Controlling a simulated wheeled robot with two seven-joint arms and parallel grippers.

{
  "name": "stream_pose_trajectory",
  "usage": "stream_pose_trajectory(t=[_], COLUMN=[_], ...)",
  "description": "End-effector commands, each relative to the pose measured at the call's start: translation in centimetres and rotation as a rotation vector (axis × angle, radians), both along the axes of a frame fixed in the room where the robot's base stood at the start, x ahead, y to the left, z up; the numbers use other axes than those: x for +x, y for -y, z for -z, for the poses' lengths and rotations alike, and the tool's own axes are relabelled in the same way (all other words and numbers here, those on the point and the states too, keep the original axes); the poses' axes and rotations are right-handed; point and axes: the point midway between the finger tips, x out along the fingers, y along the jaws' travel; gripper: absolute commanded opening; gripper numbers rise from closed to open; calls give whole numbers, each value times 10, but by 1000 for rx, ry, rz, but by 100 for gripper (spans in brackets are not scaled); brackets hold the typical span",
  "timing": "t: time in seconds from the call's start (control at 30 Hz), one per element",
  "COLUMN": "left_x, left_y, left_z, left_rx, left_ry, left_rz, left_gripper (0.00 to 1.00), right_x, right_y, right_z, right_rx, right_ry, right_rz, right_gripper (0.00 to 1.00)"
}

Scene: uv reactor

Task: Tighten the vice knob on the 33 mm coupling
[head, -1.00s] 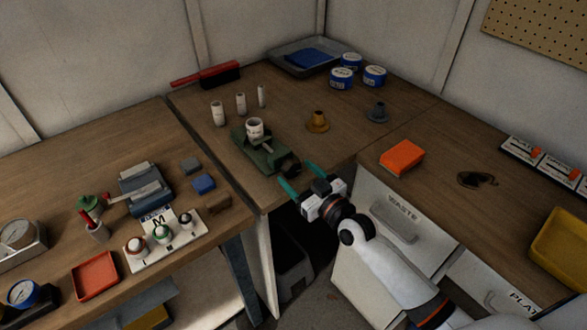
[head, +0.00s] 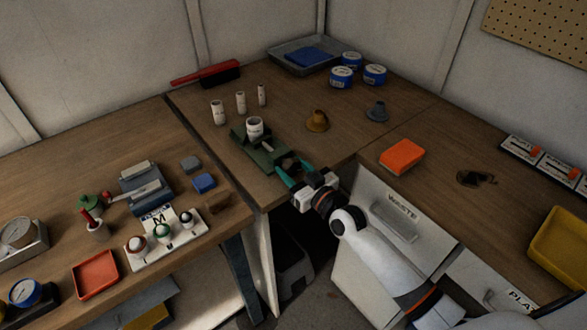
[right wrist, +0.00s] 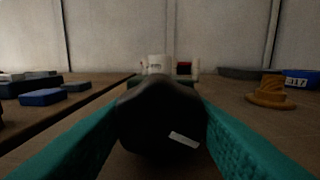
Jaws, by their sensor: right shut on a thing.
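The green vice (head: 262,152) stands near the front edge of the back table. A white coupling (head: 255,127) sits upright in it and also shows behind the knob in the right wrist view (right wrist: 158,64). The dark vice knob (head: 290,162) is at the vice's near right end. My right gripper (head: 293,170) has its teal fingers on either side of the knob. In the right wrist view the black knob (right wrist: 160,118) fills the space between the fingers, with a small pale mark on its face. My right gripper is shut on it. My left gripper is not in view.
Several white couplings (head: 241,102) stand behind the vice. A brown cone-shaped part (head: 317,121) and a grey one (head: 377,112) stand to the right. An orange block (head: 401,156) lies on the right-hand table. The left table holds a white sample stand (head: 165,242).

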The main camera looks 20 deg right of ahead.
Motion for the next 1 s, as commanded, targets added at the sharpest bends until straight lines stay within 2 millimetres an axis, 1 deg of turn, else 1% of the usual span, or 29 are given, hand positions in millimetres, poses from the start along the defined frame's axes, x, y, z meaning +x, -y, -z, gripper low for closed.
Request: stream_pose_trajectory(t=[0.1,0.37,0.4,0.5,0.83,0.93,1.0], left_x=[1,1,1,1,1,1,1], left_y=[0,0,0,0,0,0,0], left_z=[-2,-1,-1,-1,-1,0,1], left_rx=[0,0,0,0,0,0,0], left_ry=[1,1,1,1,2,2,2], left_rz=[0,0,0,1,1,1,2], left_gripper=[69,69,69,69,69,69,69], right_x=[0,0,0,0,-3,-13,-24], right_y=[0,0,0,0,1,5,8], right_z=[0,0,0,0,0,2,2], right_rx=[55,60,60,59,58,57,56], right_ry=[-20,-22,-22,-21,-21,-23,-24], right_rz=[0,0,0,0,0,0,-1], right_gripper=[24,24,53,69,69,69,69])
